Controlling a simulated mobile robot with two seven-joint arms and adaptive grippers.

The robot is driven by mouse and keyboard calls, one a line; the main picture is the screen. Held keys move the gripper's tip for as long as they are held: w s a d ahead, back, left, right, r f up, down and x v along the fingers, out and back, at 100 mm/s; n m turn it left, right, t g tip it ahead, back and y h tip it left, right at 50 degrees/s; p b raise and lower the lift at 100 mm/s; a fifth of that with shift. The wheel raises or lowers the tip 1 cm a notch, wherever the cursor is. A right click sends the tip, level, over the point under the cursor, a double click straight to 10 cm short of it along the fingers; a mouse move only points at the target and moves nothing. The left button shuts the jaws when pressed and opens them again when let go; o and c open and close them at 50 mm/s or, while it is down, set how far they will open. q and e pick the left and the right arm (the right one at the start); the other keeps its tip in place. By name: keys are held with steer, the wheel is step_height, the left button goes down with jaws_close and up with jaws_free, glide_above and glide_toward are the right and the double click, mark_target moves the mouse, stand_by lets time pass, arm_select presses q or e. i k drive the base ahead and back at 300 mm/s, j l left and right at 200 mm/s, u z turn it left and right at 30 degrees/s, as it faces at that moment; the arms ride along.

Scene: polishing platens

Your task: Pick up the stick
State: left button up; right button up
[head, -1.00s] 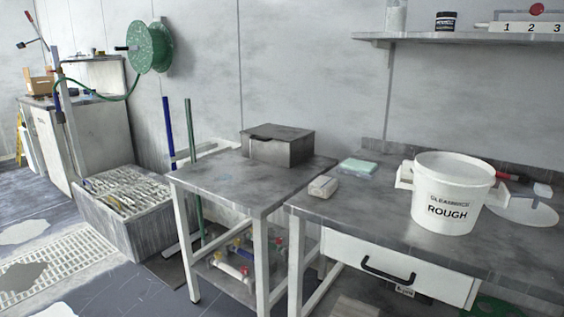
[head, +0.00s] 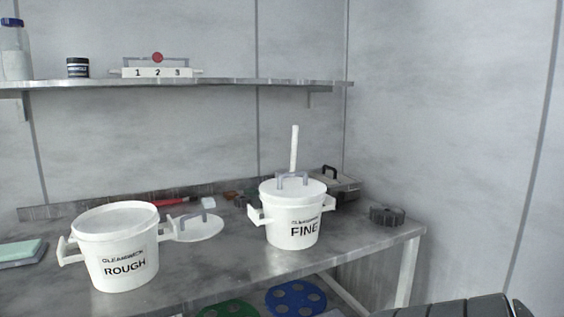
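A thin white stick (head: 294,148) stands upright, leaning slightly right at the top, above the white bucket marked FINE (head: 291,237). Its lower end is hidden at the bucket's lid (head: 293,187), so I cannot tell whether it passes through the lid or stands behind it. The FINE bucket has a grey handle on its lid and side lugs, and stands on the grey bench. Neither of my grippers can be made out in the head view.
A white bucket marked ROUGH (head: 122,260) stands to the left, with a loose round lid (head: 194,228) between the buckets. A dark knob-like disc (head: 387,215) lies near the bench's right end. A shelf (head: 230,83) runs above. A dark ridged shape (head: 450,307) shows at the bottom right.

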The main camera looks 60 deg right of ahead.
mark_target(295, 129)
steer(key=i+l+z, duration=0.1)
steer(key=z, duration=0.25)
steer(key=i+z, duration=0.3)
steer(key=z, duration=1.5)
